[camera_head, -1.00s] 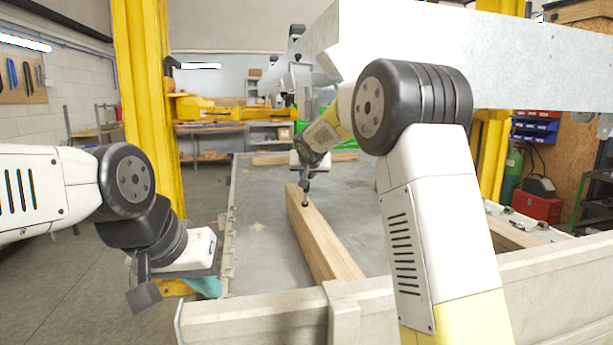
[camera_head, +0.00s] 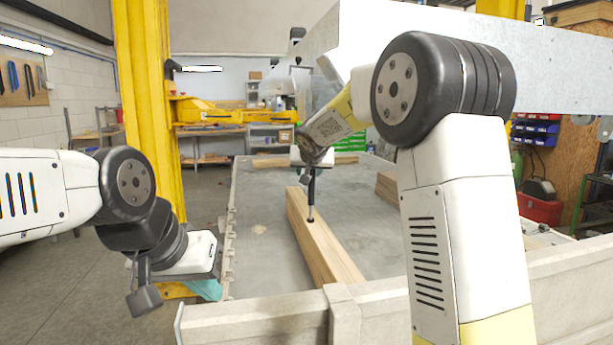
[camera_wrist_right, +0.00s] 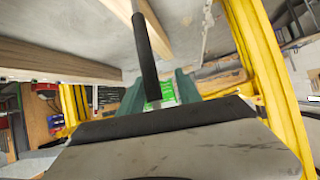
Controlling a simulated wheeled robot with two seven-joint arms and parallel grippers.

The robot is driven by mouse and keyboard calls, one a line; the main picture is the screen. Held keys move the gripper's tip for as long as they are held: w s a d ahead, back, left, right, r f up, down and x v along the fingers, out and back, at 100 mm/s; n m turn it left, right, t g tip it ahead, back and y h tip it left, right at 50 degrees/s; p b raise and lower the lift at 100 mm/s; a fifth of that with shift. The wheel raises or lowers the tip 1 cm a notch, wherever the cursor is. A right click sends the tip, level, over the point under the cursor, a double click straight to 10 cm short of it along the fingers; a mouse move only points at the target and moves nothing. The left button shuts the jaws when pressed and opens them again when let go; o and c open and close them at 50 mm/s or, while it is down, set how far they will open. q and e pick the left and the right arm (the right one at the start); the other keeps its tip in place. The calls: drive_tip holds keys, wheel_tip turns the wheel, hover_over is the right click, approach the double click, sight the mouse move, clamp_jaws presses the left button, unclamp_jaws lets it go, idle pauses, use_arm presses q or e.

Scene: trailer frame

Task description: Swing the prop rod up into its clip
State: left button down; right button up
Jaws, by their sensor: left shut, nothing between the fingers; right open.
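The prop rod, a thin dark rod with a black tip, shows in the head view (camera_head: 311,195), hanging roughly upright in front of a wooden beam. In the right wrist view the dark rod (camera_wrist_right: 148,55) runs between the green fingers. My right gripper (camera_wrist_right: 158,88) is open, with its fingers on either side of the rod; I cannot tell whether they touch it. In the head view it is small and partly hidden by my arm. My left gripper (camera_head: 206,289), with teal fingers, is shut and empty at the trailer's near left corner. I cannot make out the clip.
A pale metal panel (camera_head: 545,65) spans the upper right. A yellow post (camera_head: 150,110) stands at the left.

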drive_tip(key=v, duration=0.2)
drive_tip(key=shift+s+r, duration=0.15)
drive_tip(key=shift+s, duration=0.15)
